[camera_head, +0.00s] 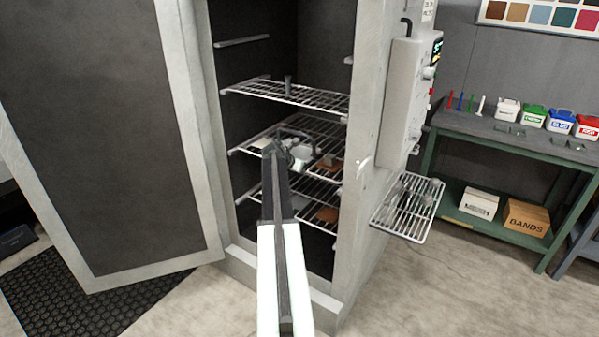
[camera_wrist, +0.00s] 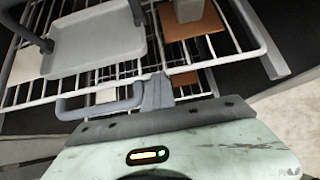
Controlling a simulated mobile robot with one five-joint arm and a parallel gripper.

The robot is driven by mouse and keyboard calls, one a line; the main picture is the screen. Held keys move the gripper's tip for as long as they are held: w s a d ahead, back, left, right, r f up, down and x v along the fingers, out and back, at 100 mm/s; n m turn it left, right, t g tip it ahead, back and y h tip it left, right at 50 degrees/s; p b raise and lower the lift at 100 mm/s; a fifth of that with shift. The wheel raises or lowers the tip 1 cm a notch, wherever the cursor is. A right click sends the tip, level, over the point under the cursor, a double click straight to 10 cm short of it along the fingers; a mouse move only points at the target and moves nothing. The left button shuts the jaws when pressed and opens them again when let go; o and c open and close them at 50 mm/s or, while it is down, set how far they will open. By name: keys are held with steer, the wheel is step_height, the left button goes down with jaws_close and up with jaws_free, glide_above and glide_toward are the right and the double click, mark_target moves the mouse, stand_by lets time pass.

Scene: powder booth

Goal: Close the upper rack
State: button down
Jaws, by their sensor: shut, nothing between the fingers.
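The grey oven cabinet (camera_head: 355,190) stands open with wire racks inside. The top rack (camera_head: 320,97) carries a small dark upright piece. A middle rack (camera_head: 325,126) holds pale and brown pieces, and a lower rack (camera_head: 322,190) lies beneath it. My gripper (camera_head: 276,150) is shut and empty, at the front of the middle rack. In the wrist view, its fingers (camera_wrist: 155,92) are beside a grey loop handle (camera_wrist: 75,110) by the rack wires; contact is unclear. The fingers hide part of the rack's front.
The big cabinet door (camera_head: 110,140) is swung open at left. A wire shelf (camera_head: 408,205) juts out from the cabinet's right side. A green bench (camera_head: 500,140) with tubs and boxes stands at right.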

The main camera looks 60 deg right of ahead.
steer(key=shift+d, duration=0.1)
steer(key=a+f+p+v, duration=0.2)
steer(key=p+v, duration=0.5)
steer(key=v, duration=0.6)
steer(key=shift+w, duration=0.15)
